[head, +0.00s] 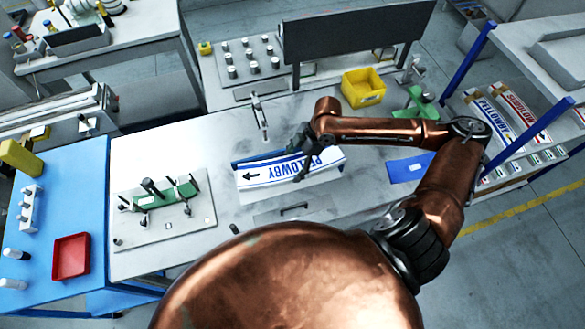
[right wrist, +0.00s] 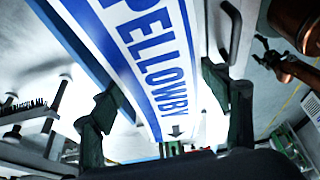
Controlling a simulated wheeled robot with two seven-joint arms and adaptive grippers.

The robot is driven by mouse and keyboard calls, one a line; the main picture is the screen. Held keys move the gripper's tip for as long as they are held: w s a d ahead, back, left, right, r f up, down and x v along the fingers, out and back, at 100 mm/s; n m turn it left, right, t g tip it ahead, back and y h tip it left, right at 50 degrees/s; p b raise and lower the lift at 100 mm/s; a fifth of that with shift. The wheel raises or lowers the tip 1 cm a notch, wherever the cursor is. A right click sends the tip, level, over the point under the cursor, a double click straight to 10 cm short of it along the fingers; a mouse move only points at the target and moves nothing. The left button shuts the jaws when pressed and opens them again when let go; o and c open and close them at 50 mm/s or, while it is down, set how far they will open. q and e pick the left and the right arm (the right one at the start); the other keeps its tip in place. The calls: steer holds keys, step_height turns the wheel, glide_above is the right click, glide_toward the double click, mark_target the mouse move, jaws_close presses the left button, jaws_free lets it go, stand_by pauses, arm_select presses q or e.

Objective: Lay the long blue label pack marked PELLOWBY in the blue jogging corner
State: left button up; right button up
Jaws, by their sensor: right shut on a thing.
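The long PELLOWBY label pack (head: 265,174), white with blue lettering, blue bands and a black arrow, lies across the middle of the bench in the head view. My right gripper (head: 303,155) is shut on it from above. In the right wrist view the pack (right wrist: 148,60) runs between the two dark fingers (right wrist: 165,100). The blue jogging corner (head: 250,157) shows as a blue edge along the pack's far side; the pack and gripper hide much of it. I cannot tell whether the pack touches its floor. My left gripper (right wrist: 265,52) shows small and dark in the right wrist view.
More label packs, blue PELLOWBY (head: 491,118) and red (head: 521,110), lie on the right rack. A blue sheet (head: 408,168) lies right of the held pack. A green fixture plate (head: 160,200) stands left, a yellow bin (head: 363,87) behind. Bench between fixture and pack is clear.

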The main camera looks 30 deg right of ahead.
mark_target(295, 164)
steer(key=shift+w+a+f, duration=0.15)
steer(key=shift+w+f, duration=0.05)
steer(key=shift+w, duration=0.05)
steer(key=shift+f+p, duration=0.3)
steer(key=shift+f, duration=1.2)
steer(key=shift+f, duration=0.1)
steer(key=shift+f, duration=0.35)
steer(key=shift+f, duration=0.15)
steer(key=o, duration=1.9)
steer(key=shift+s, duration=0.1)
